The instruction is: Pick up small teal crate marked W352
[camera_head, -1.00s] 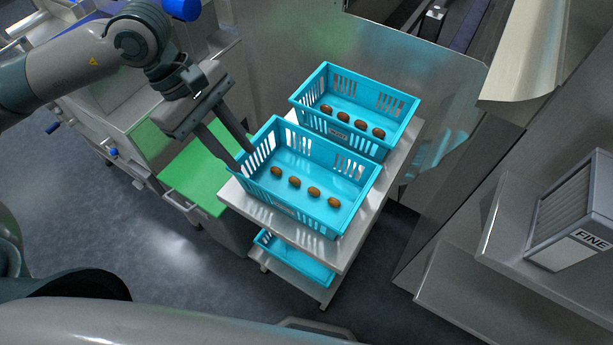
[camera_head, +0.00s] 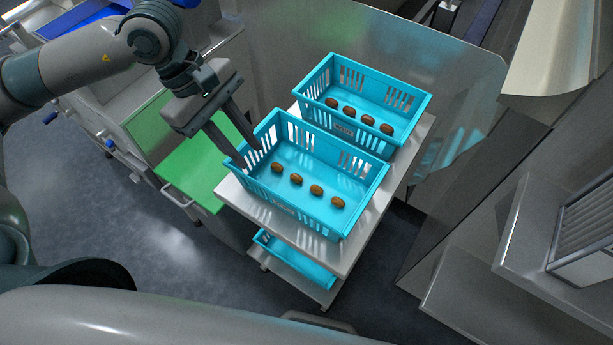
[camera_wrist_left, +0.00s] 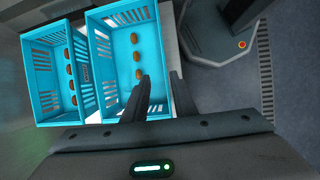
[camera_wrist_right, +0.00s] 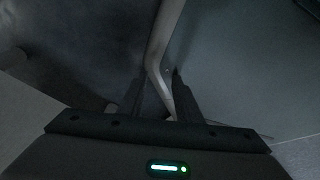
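Two teal slatted crates stand side by side on the top of a steel cart. The front crate (camera_head: 335,220) holds several brown dates, and so does the rear crate (camera_head: 410,92). My left gripper (camera_head: 248,156) is open at the left short wall of the front crate. In the left wrist view its fingers (camera_wrist_left: 158,76) lie on either side of that wall's rim (camera_wrist_left: 162,50); contact is unclear. My right gripper (camera_wrist_right: 159,72) is open and empty, seen only in its wrist view.
Another teal crate (camera_head: 295,262) sits on the cart's lower shelf. The cart's top (camera_head: 228,191) has a narrow bare margin. A green-topped surface (camera_head: 190,170) stands left of the cart. Steel shelving (camera_head: 530,235) stands on the right. A pale bent bar (camera_wrist_right: 158,50) crosses the right wrist view.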

